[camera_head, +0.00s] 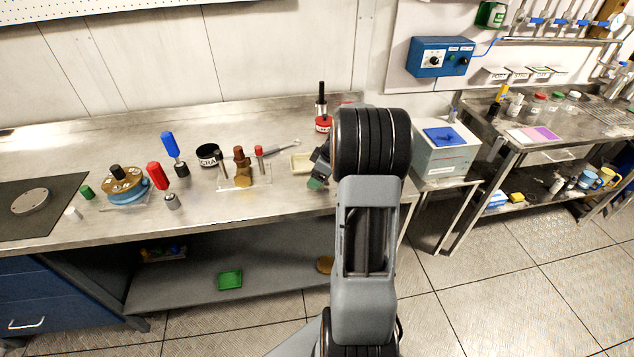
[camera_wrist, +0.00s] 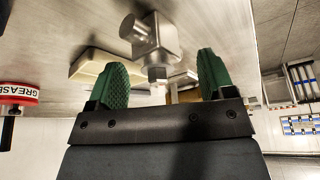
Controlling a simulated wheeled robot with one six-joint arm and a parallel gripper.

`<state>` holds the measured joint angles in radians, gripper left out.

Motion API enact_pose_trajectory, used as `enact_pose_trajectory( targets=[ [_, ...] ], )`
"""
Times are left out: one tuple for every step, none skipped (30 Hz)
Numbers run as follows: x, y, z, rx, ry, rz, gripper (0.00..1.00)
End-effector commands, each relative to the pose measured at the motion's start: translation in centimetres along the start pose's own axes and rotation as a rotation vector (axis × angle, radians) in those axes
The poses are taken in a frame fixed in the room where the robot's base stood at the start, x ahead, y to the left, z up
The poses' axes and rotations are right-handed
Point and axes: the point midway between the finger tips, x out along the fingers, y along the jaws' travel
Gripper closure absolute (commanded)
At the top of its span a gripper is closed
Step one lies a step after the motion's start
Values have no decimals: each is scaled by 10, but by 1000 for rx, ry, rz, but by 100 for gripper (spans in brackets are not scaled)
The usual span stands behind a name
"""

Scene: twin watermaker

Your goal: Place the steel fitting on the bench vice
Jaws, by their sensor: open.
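A shiny steel fitting (camera_wrist: 152,38), with a blocky body, a side stub and a hex end, shows in the wrist view just beyond my gripper (camera_wrist: 161,62). My gripper's two green-padded fingers are spread apart. The hex end and a pale tip point toward the gap between them; whether they lie within it I cannot tell. In the head view my gripper (camera_head: 317,177) is over the bench's right part, mostly behind my arm, and the fitting cannot be made out there. I cannot pick out a bench vice with certainty in either view.
A cream tray (camera_wrist: 91,66) lies beside the fitting; it also shows in the head view (camera_head: 301,163). The red-and-white grease tin (camera_wrist: 19,93) stands nearby. Brown pieces on a clear plate (camera_head: 258,180), a black tin (camera_head: 207,155) and blue- and red-handled tools stand left on the bench.

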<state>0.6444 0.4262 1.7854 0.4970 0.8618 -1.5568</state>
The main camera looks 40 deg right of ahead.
Motion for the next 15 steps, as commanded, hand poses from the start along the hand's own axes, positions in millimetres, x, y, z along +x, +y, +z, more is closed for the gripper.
enact_pose_trajectory(
  targets=[
    [4,0,0,0,-1,-2,25],
    [5,0,0,1,-1,-1,25],
    [7,0,0,1,-1,0,25],
    [7,0,0,1,-1,1,25],
    [8,0,0,1,-1,1,25],
    [8,0,0,1,-1,1,25],
    [8,0,0,1,0,1,25],
    [8,0,0,1,0,1,25],
    [8,0,0,1,0,1,25],
    [8,0,0,1,0,1,25],
    [8,0,0,1,0,1,27],
    [8,0,0,1,0,1,30],
    [8,0,0,1,0,1,33],
    [8,0,0,1,0,1,36],
    [8,0,0,1,0,1,40]
  ],
)
